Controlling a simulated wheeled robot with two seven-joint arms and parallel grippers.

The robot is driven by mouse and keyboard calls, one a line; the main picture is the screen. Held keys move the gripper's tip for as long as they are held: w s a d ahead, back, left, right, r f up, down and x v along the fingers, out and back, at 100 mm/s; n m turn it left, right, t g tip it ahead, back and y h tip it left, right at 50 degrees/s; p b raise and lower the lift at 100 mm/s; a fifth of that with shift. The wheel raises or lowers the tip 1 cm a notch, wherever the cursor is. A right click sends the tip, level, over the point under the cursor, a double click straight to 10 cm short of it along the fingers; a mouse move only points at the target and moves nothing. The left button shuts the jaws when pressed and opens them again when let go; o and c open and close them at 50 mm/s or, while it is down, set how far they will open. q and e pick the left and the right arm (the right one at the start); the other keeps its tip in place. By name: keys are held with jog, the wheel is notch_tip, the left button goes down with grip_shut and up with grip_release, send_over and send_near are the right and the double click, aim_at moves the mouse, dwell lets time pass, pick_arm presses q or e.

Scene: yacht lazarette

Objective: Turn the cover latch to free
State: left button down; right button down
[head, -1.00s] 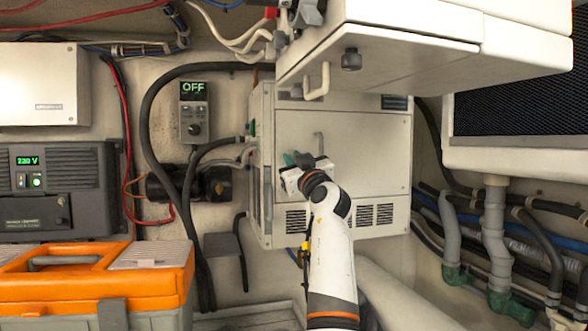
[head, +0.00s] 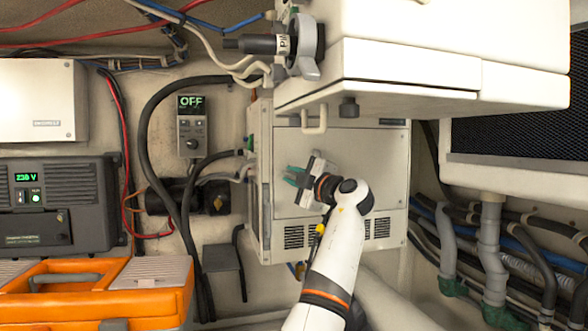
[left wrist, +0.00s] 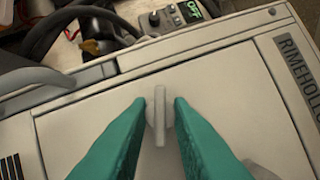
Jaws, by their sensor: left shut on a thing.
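The cover latch (left wrist: 160,115) is a small pale upright bar on a round base, seen in the left wrist view on the white cover (left wrist: 95,120). My left gripper (left wrist: 160,122) has one teal finger on each side of the latch and is shut on it. In the head view the left gripper (head: 293,177) is at the left part of the white cabinet's front (head: 375,160). The latch itself is hard to make out there, behind the fingers. My right gripper is not in view.
A white box with a hook-like handle (head: 314,121) overhangs the cabinet. A control panel reading OFF (head: 191,122) is on the wall to the left, among thick black cables. An orange toolbox (head: 95,290) stands at the lower left. Pipes run at the right.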

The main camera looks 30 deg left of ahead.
pick_arm(q)
jog(key=shift+r+n+g+h+p, duration=0.15)
jog(key=shift+n+h+p, duration=0.3)
jog(key=shift+n, duration=0.5)
jog(key=shift+r+n+g+h+p, duration=0.1)
jog(key=shift+n+g+h+p, duration=0.15)
jog(key=shift+n+p, duration=0.55)
jog(key=shift+f+n, duration=0.1)
jog(key=shift+n, duration=0.25)
jog(key=c, duration=1.3)
grip_release()
jog(key=shift+w, duration=0.15)
jog(key=b+v, duration=0.4)
jog(key=v, duration=0.8)
